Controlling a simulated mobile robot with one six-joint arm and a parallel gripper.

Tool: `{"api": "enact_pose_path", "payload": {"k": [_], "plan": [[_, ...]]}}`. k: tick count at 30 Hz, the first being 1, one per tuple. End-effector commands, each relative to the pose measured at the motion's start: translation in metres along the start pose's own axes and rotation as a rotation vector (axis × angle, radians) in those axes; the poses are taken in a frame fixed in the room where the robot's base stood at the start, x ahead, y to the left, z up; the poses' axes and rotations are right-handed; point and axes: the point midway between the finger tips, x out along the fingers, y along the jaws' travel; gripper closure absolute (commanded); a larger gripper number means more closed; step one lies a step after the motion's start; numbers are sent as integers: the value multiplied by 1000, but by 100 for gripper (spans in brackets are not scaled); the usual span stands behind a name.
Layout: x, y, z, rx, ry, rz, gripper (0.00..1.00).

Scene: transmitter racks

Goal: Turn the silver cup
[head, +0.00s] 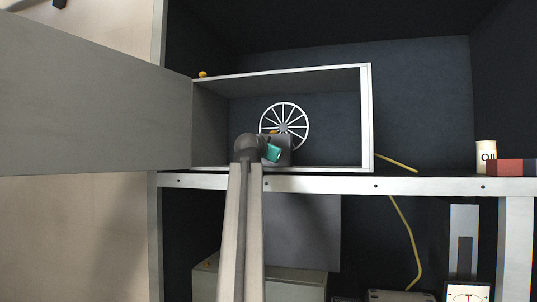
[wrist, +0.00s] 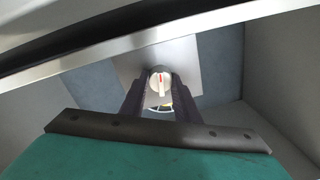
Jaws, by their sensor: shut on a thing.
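In the wrist view, a small round pale silver cup (wrist: 158,84) with a red mark on its face sits between my gripper's two dark fingers, in front of a grey plate (wrist: 185,60). My gripper (wrist: 160,92) is shut on the cup. In the head view, my gripper (head: 280,146) reaches into an open-fronted box (head: 366,115), in front of a white spoked wheel (head: 298,110). My own arm and gripper hide the cup there.
A grey door panel (head: 95,105) stands open at the left of the box. A light shelf edge (head: 340,184) runs below. A yellow cable (head: 405,230) hangs at the right. A cream can (head: 486,152) and a red block (head: 510,168) stand on the right shelf.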

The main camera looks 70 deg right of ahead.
Motion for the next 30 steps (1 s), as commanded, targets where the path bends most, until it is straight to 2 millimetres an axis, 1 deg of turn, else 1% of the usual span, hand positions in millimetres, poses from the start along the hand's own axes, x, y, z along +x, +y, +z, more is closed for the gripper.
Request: {"api": "enact_pose_path", "payload": {"k": [1, 17, 18, 20, 21, 30], "plan": [[0, -1, -4, 11, 10, -3, 94], [0, 0, -5, 40, 11, -3, 94], [0, 0, -5, 40, 11, -3, 65], [0, 0, -4, 40, 10, -3, 55], [0, 0, -4, 40, 9, -3, 53], [0, 0, -2, 40, 5, -1, 53]]}}
